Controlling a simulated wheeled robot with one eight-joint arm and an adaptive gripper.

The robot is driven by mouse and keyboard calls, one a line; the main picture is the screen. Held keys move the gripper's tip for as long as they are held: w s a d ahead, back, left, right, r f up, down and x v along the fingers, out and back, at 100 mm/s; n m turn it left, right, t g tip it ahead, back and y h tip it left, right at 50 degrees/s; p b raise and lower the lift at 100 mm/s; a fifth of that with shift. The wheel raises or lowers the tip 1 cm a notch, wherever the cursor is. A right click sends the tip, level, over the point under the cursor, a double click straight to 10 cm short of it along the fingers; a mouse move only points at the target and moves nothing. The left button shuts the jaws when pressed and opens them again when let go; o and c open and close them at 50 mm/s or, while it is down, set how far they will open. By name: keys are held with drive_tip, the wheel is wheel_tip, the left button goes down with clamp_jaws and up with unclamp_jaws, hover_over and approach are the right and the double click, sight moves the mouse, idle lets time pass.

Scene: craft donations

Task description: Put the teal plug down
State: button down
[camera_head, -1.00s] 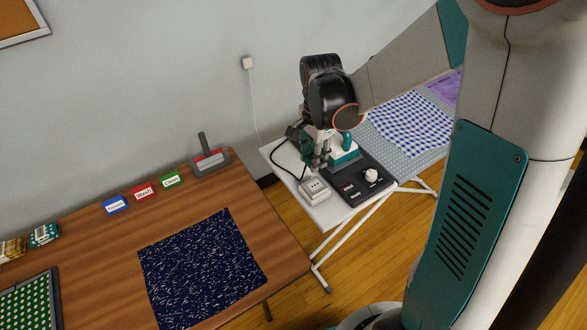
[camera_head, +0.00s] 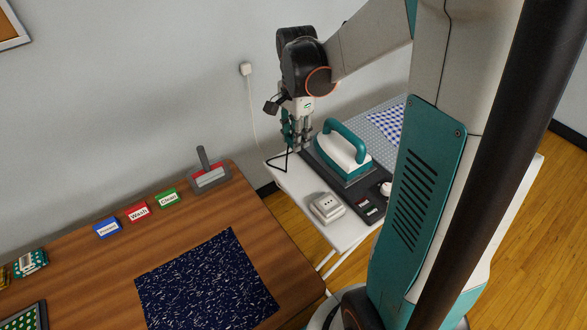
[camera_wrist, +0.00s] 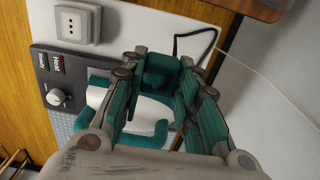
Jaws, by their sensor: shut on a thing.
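The teal plug (camera_wrist: 160,70) is between my fingertips in the wrist view, and my gripper (camera_wrist: 158,78) is shut on it. In the head view my gripper (camera_head: 296,142) points down over the white table's left end, beside the iron; I cannot make out the plug apart from the fingers there. A black cord (camera_wrist: 187,36) runs close by the plug in the wrist view. The teal and white iron (camera_head: 345,157) rests on a dark base, apart from the white socket box (camera_head: 327,208). The socket box also shows in the wrist view (camera_wrist: 78,23).
The dark base has a white knob (camera_wrist: 56,97) and small labels. A blue checked cloth (camera_head: 387,122) lies behind on the grey board. The brown table (camera_head: 215,215) holds a dark speckled cloth (camera_head: 207,283) and coloured signs. The white table (camera_head: 290,186) has bare surface near the socket box.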

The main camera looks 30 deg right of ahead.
wheel_tip(320, 180, down, 11)
drive_tip(key=b, duration=0.3)
drive_tip(key=shift+f, duration=0.15)
drive_tip(key=shift+f+b, duration=0.55)
drive_tip(key=shift+b, duration=0.05)
drive_tip(key=shift+f, duration=0.1)
drive_tip(key=c, duration=1.2)
unclamp_jaws()
wheel_tip(320, 180, up, 13)
drive_tip(key=p, duration=0.5)
